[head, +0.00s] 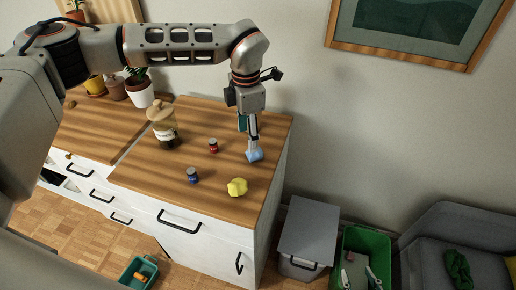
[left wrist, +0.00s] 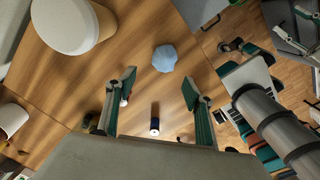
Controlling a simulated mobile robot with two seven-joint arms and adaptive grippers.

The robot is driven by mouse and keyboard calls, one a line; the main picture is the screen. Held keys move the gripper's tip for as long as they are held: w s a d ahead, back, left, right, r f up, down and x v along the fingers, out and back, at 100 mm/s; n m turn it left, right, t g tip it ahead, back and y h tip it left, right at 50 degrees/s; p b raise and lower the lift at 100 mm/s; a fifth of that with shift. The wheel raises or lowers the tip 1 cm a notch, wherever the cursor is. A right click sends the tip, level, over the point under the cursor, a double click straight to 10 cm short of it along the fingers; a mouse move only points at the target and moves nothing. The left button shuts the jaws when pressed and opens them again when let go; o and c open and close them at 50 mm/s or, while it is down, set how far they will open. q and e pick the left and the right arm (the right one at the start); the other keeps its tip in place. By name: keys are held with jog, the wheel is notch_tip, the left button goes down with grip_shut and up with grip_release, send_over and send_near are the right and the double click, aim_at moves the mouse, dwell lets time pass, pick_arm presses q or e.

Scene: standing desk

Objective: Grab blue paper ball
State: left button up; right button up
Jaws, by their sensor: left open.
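The blue paper ball (head: 254,155) is a light blue crumpled lump near the right back edge of the wooden desk top. In the left wrist view the blue paper ball (left wrist: 165,58) lies beyond my fingertips, roughly in line with the gap between them. My left gripper (head: 251,146) points down from above, close to the ball; it overlaps the ball in the head view, and I cannot tell if they touch. In the left wrist view my left gripper (left wrist: 158,88) has its two fingers wide apart with nothing between the tips. My right gripper is not seen.
A yellow crumpled ball (head: 237,187), a small red jar (head: 213,146) and a small dark blue jar (head: 192,175) stand close by. A lidded canister (head: 163,133) and potted plants stand further left. A grey bin (head: 307,235) and a green crate (head: 353,234) are on the floor.

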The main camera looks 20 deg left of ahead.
aim_at(254, 154)
pick_arm(q)
jog(key=shift+s+f, duration=0.15)
jog(key=shift+f, duration=0.8)
jog(key=shift+d+f+p, duration=0.2)
jog(key=shift+f+p, duration=0.25)
jog(key=shift+f, duration=2.1)
jog(key=c, duration=0.8)
